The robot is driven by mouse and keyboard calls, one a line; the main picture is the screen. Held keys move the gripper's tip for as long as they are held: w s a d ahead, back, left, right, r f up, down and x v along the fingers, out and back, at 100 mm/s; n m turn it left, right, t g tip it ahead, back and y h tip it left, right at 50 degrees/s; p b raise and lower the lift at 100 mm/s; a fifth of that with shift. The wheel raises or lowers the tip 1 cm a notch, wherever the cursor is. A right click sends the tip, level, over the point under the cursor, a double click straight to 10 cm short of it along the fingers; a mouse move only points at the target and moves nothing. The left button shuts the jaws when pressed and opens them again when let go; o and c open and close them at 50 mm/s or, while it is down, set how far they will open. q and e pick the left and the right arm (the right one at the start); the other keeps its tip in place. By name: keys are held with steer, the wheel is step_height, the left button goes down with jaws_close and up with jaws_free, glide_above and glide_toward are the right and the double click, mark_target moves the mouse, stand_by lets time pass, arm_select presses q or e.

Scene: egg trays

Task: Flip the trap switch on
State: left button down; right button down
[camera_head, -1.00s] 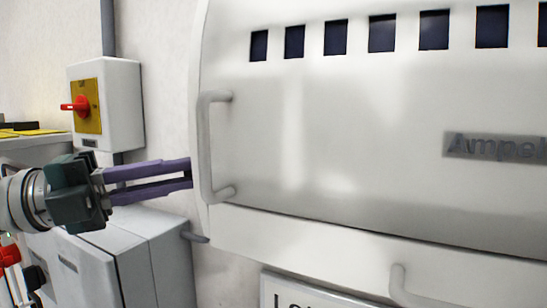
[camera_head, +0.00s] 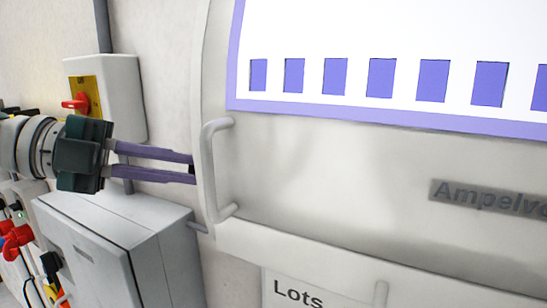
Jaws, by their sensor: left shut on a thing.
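My left gripper (camera_head: 193,172) reaches in from the left, with its two long purple fingers close together. A red rotary switch (camera_head: 77,103) on a yellow plate is on a white box at the upper left, partly behind my gripper. I cannot tell whether this is the trap switch or which position it is in. My right gripper is not in view.
The cover has a bright white upper part with a purple border (camera_head: 330,114) and several purple slots. A nameplate (camera_head: 490,195) begins "Ampelv". A grey cabinet (camera_head: 120,240) stands below my left gripper, with red knobs (camera_head: 17,238) at the lower left. A "Lots" sign (camera_head: 298,292) is below the cover.

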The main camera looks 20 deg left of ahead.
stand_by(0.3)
arm_select(q)
steer(key=c, duration=0.9)
jaws_free()
steer(key=shift+a, duration=0.1)
steer(key=b+v, duration=0.1)
steer(key=v, duration=0.9)
steer(key=shift+w, duration=0.1)
